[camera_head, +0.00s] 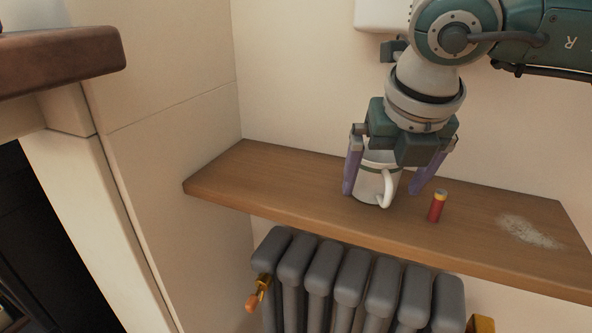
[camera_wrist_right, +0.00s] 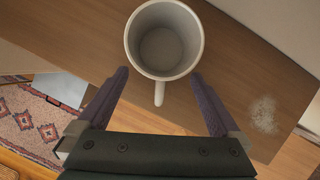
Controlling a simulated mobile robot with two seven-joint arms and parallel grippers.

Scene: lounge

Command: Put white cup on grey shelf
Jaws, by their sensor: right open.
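The white cup (camera_head: 372,178) stands upright on a brown wooden shelf (camera_head: 290,187) above a radiator. It is empty inside, and its handle faces the front. In the right wrist view the cup (camera_wrist_right: 164,70) lies just beyond and between the fingertips. My right gripper (camera_head: 384,188) is open, with its purple fingers on either side of the cup in the head view. It also shows in the right wrist view (camera_wrist_right: 163,80). I cannot tell whether either finger touches the cup. No grey shelf can be made out. My left gripper is not in view.
A small red cylinder with a yellowish top (camera_head: 437,206) stands on the shelf right of the cup. A whitish speckled patch (camera_head: 530,231) lies farther right. A grey radiator (camera_head: 350,277) is below. A dark brown ledge (camera_head: 60,60) juts out at left. The shelf's left part is clear.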

